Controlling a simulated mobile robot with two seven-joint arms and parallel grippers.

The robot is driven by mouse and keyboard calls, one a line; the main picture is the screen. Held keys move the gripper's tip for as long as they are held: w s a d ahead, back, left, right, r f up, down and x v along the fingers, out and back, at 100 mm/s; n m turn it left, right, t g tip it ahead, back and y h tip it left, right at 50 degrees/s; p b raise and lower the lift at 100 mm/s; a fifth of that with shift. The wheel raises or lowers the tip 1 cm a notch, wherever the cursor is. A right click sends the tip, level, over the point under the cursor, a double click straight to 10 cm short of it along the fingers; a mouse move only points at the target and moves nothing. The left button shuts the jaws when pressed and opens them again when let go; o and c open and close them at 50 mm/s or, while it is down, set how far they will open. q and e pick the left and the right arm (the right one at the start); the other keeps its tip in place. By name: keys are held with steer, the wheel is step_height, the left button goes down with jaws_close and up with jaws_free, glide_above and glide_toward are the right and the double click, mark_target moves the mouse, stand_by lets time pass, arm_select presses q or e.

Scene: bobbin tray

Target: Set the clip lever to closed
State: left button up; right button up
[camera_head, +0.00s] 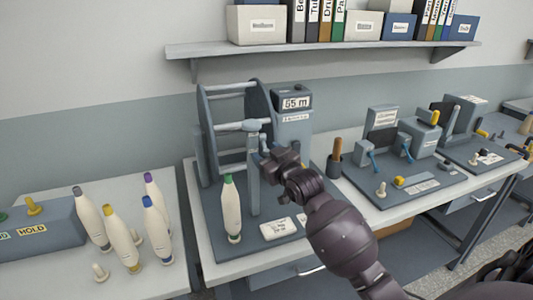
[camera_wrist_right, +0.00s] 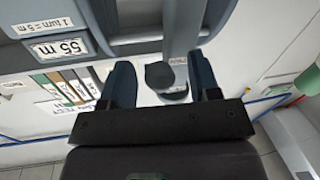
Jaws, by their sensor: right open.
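A winding reel (camera_head: 206,135) with a grey frame stands on a grey base, beside a counter box (camera_head: 292,100) reading 55 m. I cannot tell for sure which part is the clip lever. A grey upright bar (camera_head: 254,175) stands in front of the reel. My right gripper (camera_head: 272,160) is just right of this bar, level with the reel's lower half. In the right wrist view my right gripper (camera_wrist_right: 162,85) is open, with a dark grey round-ended part (camera_wrist_right: 160,74) showing between its fingers. Contact cannot be made out. My left gripper is not in view.
A white bobbin with a green tip (camera_head: 231,208) stands on the reel base, close left of the bar. Several more bobbins (camera_head: 122,238) stand on the left of the table. A cup with a brown handle (camera_head: 334,165) and other devices (camera_head: 418,135) are at the right.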

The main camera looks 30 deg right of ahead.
steer(key=shift+w, duration=0.15)
steer(key=c, duration=0.9)
